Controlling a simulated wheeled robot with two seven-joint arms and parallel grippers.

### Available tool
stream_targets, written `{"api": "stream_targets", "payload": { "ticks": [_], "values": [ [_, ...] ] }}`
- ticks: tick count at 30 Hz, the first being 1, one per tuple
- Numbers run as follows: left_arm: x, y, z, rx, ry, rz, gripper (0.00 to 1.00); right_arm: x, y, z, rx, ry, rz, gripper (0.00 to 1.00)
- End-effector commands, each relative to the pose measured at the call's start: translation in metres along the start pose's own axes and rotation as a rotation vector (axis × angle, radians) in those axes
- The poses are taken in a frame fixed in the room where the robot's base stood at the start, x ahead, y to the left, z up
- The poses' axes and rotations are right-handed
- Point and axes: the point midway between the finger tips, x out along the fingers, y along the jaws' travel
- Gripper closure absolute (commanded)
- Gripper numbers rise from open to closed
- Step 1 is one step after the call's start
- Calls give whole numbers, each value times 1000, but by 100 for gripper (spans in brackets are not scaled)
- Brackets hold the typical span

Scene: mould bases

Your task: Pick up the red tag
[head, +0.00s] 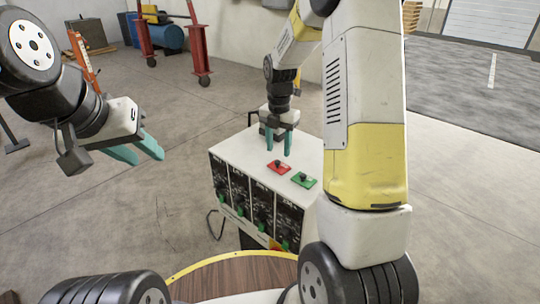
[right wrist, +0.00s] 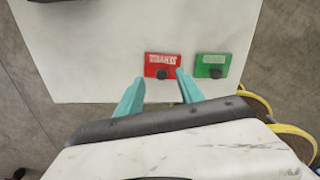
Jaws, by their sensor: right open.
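The red tag (head: 278,167) lies flat on the white top of a box-shaped cabinet (head: 301,152), with a small black knob on it. In the right wrist view the red tag (right wrist: 162,64) lies just beyond the fingertips, with pale lettering. My right gripper (head: 278,150) is open and empty above the cabinet top, pointing down, close to the red tag; its teal fingers also show in the right wrist view (right wrist: 160,85). My left gripper (head: 142,153) hangs at the left, away from the cabinet, with its teal fingers a little apart and nothing between them.
A green tag (head: 303,180) with a black knob lies right of the red tag. The cabinet's dark front panels (head: 252,200) carry green handles. A round wooden surface (head: 235,277) with a yellow rim is nearest me. A red frame (head: 197,50) stands farther back.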

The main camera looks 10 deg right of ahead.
Motion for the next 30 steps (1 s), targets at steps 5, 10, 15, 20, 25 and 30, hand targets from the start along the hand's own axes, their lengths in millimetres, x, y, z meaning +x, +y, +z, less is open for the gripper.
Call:
{"api": "stream_targets", "payload": {
  "ticks": [5,10,15,20,25,30],
  "values": [
    [0,0,0,0,0,0,64,29,-1,-5,-1,3,-4,56],
    [0,0,0,0,0,0,64,42,-1,-4,0,0,0,56],
    [0,0,0,0,0,0,64,42,-1,-4,1,-1,1,56],
    [0,0,0,0,0,0,64,42,-1,-4,1,-1,1,79],
    [0,0,0,0,0,0,64,42,-1,-4,1,-1,0,100],
    [0,0,0,0,0,0,64,42,-1,-4,1,-1,1,100]
  ]
}}
